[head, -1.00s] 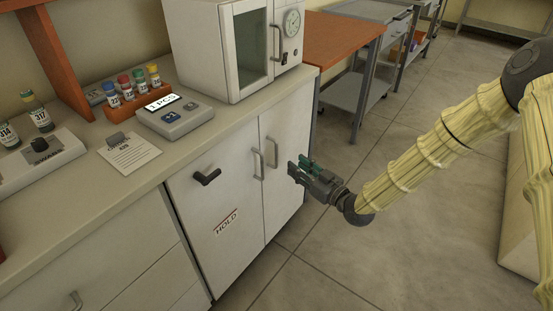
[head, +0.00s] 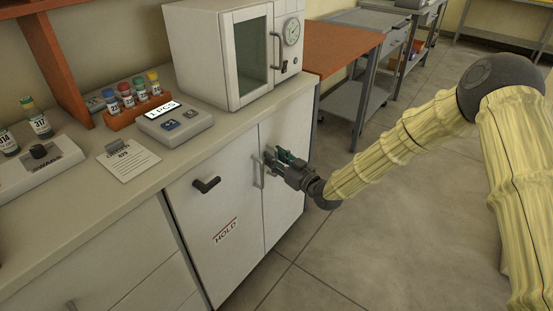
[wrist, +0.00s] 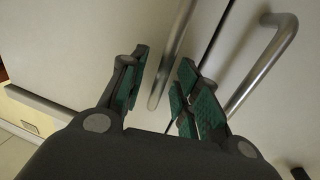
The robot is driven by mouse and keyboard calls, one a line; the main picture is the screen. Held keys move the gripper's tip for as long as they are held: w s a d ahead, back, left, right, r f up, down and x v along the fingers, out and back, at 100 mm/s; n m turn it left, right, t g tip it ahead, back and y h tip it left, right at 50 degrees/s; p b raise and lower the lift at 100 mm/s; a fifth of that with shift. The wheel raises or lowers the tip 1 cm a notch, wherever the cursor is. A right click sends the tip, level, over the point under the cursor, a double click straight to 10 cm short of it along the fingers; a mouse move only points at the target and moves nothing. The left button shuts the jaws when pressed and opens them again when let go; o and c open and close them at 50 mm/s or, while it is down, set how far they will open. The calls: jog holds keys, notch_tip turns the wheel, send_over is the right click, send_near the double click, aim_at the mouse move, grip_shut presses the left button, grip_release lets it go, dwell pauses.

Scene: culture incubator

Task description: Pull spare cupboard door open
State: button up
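The cupboard under the counter has two white doors with bar handles beside their shared seam. The left door (head: 215,215) carries a red and black HOLD label (head: 225,231) and a black lever (head: 207,185). The right door (head: 284,205) is plain. Both doors look shut. My gripper (head: 279,156) is open at the right door's handle. In the wrist view my gripper's green-padded fingers (wrist: 163,88) stand on either side of that handle (wrist: 172,58), apart from it as far as I can tell. The left door's handle (wrist: 262,68) is outside the fingers, close to one of them.
On the counter (head: 95,215) stand a white incubator (head: 205,60), a scale (head: 178,122), a rack of capped vials (head: 122,119) and a paper card (head: 127,160). An orange-topped table (head: 343,48) stands beyond the cupboard. The floor (head: 350,260) in front of the doors is clear.

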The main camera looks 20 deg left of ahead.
grip_shut()
dwell(0.3)
